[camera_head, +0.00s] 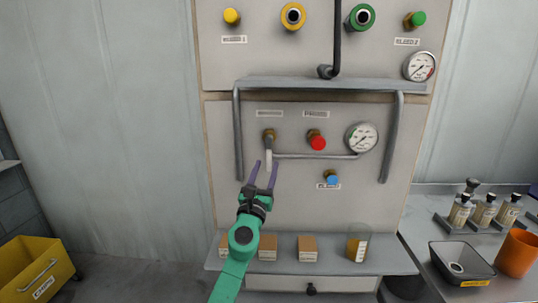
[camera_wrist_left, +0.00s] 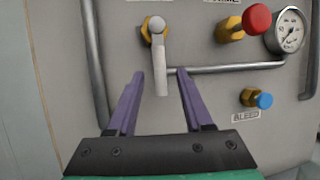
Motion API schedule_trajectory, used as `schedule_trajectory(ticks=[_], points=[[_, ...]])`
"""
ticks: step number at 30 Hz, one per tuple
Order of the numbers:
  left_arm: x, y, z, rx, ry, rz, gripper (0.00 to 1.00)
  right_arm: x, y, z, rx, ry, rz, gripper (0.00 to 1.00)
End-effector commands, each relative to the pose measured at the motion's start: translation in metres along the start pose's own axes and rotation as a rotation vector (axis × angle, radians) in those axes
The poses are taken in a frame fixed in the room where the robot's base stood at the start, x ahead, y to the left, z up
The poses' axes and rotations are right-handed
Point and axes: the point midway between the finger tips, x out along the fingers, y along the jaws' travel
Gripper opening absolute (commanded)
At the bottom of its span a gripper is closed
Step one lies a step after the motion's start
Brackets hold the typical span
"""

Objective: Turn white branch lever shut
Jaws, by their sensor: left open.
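The white branch lever (camera_head: 269,158) hangs straight down from its brass fitting (camera_head: 269,135) on the panel, left of the red knob. In the left wrist view the white lever (camera_wrist_left: 160,70) also points down, with its lower end between the tips of my open fingers as seen from the camera. My left gripper (camera_head: 266,167) is open, its two purple fingers pointing up toward the lever. It also shows in the left wrist view (camera_wrist_left: 160,80). I cannot tell whether a finger touches the lever. My right gripper is not in view.
Close by are a grey pipe (camera_head: 310,156), a red knob (camera_head: 317,142), a blue knob (camera_head: 332,180) and a gauge (camera_head: 362,137). Grey rails (camera_head: 238,135) flank the panel. A shelf (camera_head: 335,268) below holds small boxes and a glass of amber liquid (camera_head: 357,248).

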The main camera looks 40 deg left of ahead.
Motion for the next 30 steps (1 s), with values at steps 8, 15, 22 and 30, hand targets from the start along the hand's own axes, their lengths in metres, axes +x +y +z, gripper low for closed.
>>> schedule_trajectory(ticks=[8, 15, 22, 30], points=[[0.041, 0.000, -0.001, -0.001, 0.000, 0.001, 0.51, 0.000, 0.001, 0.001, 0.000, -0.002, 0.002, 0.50], [0.042, 0.000, -0.001, -0.002, 0.001, 0.000, 0.51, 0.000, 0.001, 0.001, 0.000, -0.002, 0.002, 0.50], [0.042, 0.000, -0.001, -0.002, 0.001, 0.001, 0.00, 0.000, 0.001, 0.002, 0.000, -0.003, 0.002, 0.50], [0.042, 0.000, -0.001, -0.002, 0.001, 0.000, 0.00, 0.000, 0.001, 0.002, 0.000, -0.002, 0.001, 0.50]])
